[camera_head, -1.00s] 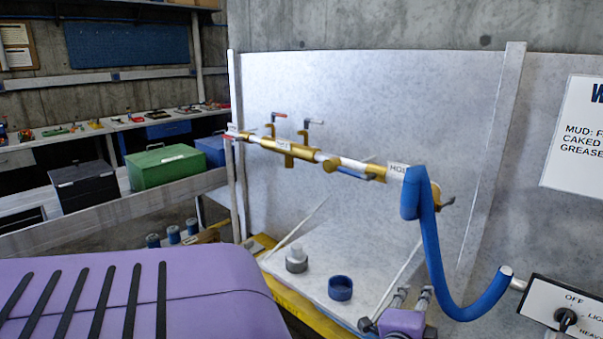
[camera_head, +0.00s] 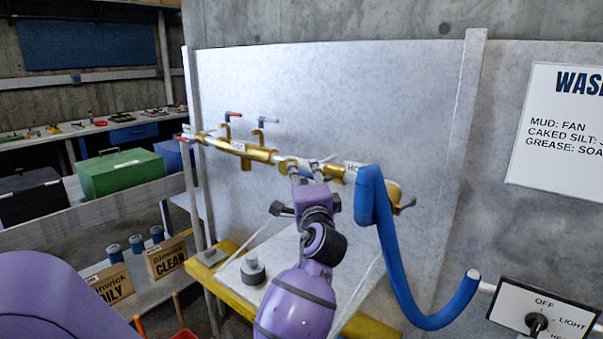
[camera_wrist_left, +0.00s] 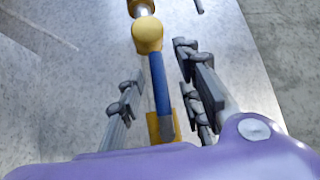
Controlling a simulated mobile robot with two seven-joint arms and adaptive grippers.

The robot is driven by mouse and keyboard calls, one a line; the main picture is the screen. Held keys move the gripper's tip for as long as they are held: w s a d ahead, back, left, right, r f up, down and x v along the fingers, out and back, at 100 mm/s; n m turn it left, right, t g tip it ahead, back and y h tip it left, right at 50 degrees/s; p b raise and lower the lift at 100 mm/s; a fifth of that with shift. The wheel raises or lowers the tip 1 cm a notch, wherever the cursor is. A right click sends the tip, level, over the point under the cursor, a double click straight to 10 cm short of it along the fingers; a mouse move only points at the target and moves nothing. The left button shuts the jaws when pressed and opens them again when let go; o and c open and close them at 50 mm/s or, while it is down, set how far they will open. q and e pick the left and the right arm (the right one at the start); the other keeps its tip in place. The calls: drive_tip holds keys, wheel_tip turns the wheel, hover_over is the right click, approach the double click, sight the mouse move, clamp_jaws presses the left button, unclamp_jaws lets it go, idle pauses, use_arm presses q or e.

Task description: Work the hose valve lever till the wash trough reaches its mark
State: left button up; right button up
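The brass pipe (camera_head: 255,152) runs across the white splash panel. A HOSE tag, partly cut off, and the blue hose (camera_head: 371,215) are at its right end. My left gripper (camera_head: 306,172) is up at the pipe, just left of the tag, and covers the lever there. In the left wrist view the blue valve lever (camera_wrist_left: 159,85) hangs from a brass knob between the spread fingers of my left gripper (camera_wrist_left: 158,78). Gaps show on both sides of it. The trough's white floor (camera_head: 232,272) is partly hidden by my arm; I make out no level mark. My right gripper is out of view.
Two more levers, red-tipped (camera_head: 233,114) and grey-tipped (camera_head: 269,120), stand above the pipe to the left. A selector box (camera_head: 560,322) is at lower right. A grey cup-like piece (camera_head: 252,270) sits on the trough floor. A green box (camera_head: 120,172) stands farther left.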

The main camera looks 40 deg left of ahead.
use_arm(q)
drive_tip(key=shift+x, duration=1)
drive_tip(key=shift+d, duration=0.1)
clamp_jaws()
